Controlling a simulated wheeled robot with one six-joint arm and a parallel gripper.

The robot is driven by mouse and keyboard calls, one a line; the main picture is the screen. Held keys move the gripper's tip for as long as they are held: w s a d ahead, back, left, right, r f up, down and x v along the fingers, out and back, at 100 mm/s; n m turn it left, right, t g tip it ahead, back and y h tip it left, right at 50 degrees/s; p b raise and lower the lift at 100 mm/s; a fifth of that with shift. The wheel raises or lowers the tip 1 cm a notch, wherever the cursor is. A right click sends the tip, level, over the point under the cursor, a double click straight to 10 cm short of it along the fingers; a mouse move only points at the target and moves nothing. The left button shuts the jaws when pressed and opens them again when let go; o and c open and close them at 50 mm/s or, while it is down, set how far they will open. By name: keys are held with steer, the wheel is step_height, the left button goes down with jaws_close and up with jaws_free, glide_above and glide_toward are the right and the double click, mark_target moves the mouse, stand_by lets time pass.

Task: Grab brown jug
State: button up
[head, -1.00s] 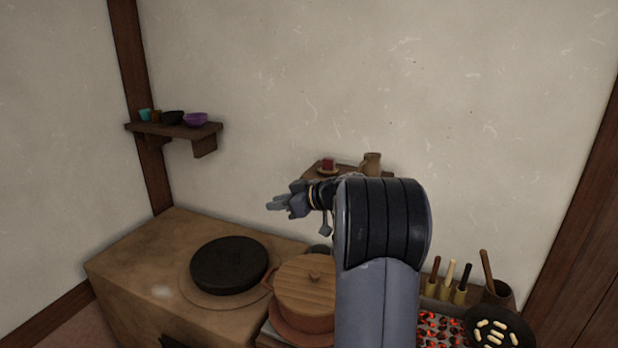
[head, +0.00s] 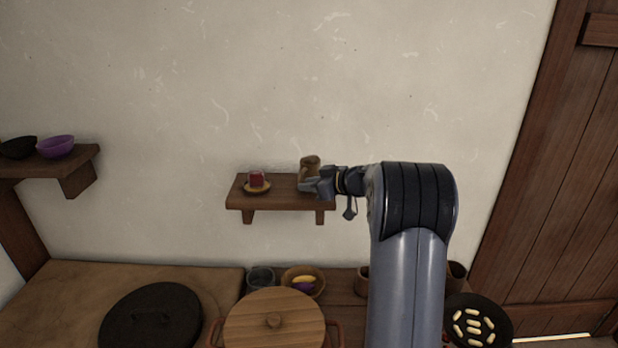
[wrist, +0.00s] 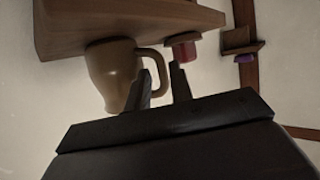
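The brown jug (head: 309,165) stands upright near the right end of a small wall shelf (head: 275,205). In the head view my gripper (head: 316,187) covers its lower right part. The wrist view is turned over: the jug (wrist: 112,72) shows with its base against the shelf (wrist: 130,18) and its handle (wrist: 156,55) toward the fingers. My gripper's two fingers (wrist: 161,70) are apart, with the outer part of the handle showing between their tips. The left finger overlaps the jug's side in the picture. I cannot tell whether it touches.
A red cup (head: 256,178) on a saucer stands on the same shelf, left of the jug. Below are a lidded pot (head: 273,322), a bowl (head: 312,279) with food, a dark lid (head: 150,318) and a pan (head: 478,318). A left shelf (head: 70,172) holds bowls.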

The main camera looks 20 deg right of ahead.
steer(key=shift+x, duration=1.15)
steer(key=shift+c, duration=0.5)
jaws_close()
